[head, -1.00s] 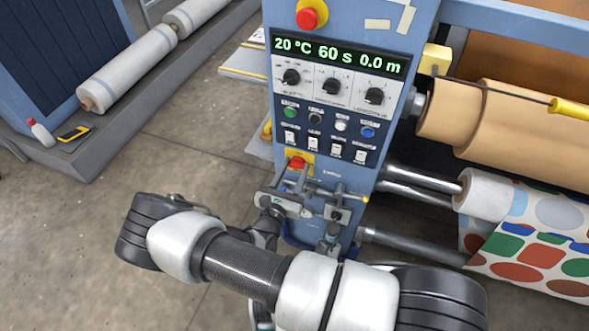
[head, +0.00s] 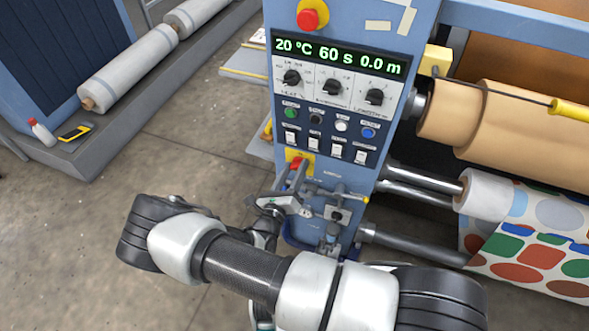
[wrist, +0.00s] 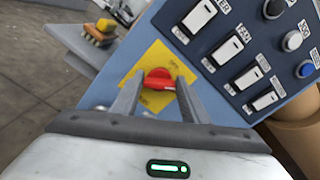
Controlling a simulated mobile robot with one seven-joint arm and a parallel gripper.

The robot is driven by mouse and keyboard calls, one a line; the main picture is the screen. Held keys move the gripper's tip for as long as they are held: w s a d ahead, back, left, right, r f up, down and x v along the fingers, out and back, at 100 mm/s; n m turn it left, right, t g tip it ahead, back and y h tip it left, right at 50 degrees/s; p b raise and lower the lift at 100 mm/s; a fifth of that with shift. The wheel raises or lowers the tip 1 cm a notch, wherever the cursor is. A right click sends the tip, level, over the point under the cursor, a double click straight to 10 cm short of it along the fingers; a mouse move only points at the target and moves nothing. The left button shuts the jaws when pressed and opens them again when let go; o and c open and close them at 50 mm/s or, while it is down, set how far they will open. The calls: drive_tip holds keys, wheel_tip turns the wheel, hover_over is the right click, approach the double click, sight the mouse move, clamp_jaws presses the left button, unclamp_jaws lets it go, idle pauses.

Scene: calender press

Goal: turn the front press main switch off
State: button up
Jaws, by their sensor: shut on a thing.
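The main switch is a red rotary knob (head: 297,162) on a yellow plate (head: 307,158), low on the blue control panel's front. In the wrist view the red knob (wrist: 158,79) sits between the two fingers of my gripper (wrist: 159,84), on the yellow plate (wrist: 148,60). My gripper (head: 298,174) is shut on the knob. The knob's bar spans from finger to finger in the wrist view. The plate's lettering is too small to read, and the fingers hide part of the plate.
The lit display (head: 338,55) reads 20 °C, 60 s, 0.0 m. Rocker switches (head: 314,144) and coloured buttons (head: 341,126) sit just above the knob. A red emergency button (head: 308,18) is at the top. Rollers (head: 425,184) and patterned fabric (head: 540,235) lie to the right.

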drive_tip(key=n, duration=0.5)
drive_tip(key=shift+f+n, duration=0.15)
drive_tip(key=shift+n, duration=0.15)
drive_tip(key=n, duration=0.5)
drive_tip(key=shift+f+b, duration=0.1)
drive_tip(key=shift+b, duration=0.2)
drive_tip(key=shift+n, duration=0.4)
drive_tip(key=o, duration=1.1)
drive_tip(key=shift+c, duration=0.2)
drive_tip(key=shift+a, duration=0.1)
drive_tip(key=p+v, duration=0.1)
drive_tip(key=v, duration=1.6)
drive_tip(key=shift+s, duration=0.2)
